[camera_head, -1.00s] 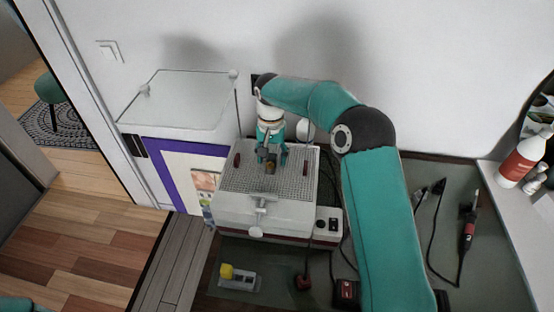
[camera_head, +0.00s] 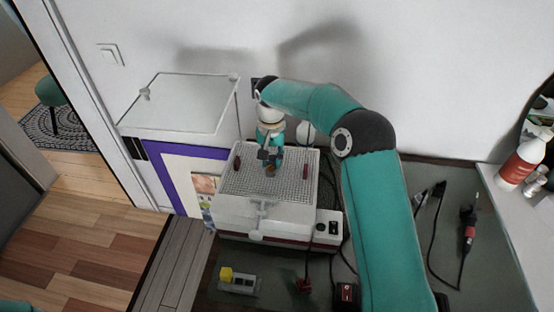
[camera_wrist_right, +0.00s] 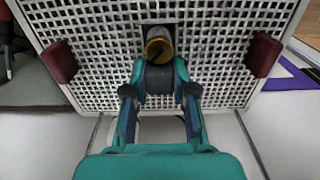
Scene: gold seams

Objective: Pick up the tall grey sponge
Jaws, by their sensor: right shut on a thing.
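My right gripper (camera_head: 269,158) reaches straight down over the white perforated plate (camera_head: 240,180) of a box-shaped machine. In the right wrist view its fingers (camera_wrist_right: 159,84) are shut on a dark grey block (camera_wrist_right: 160,80). I cannot tell for sure that this block is the tall grey sponge. A brass-coloured round piece with a dark opening (camera_wrist_right: 157,48) shows just beyond the fingertips; it is small and brownish in the head view (camera_head: 270,171). I cannot tell whether it is joined to the block. My left gripper is out of view.
A yellow block (camera_head: 226,274) sits at one end of a grey holder (camera_head: 243,285) on the dark green bench mat. Two red grips (camera_wrist_right: 60,62) (camera_wrist_right: 264,54) flank the plate. A clear panel (camera_head: 180,100) stands left. A red rotary tool (camera_head: 469,232) and cables lie right.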

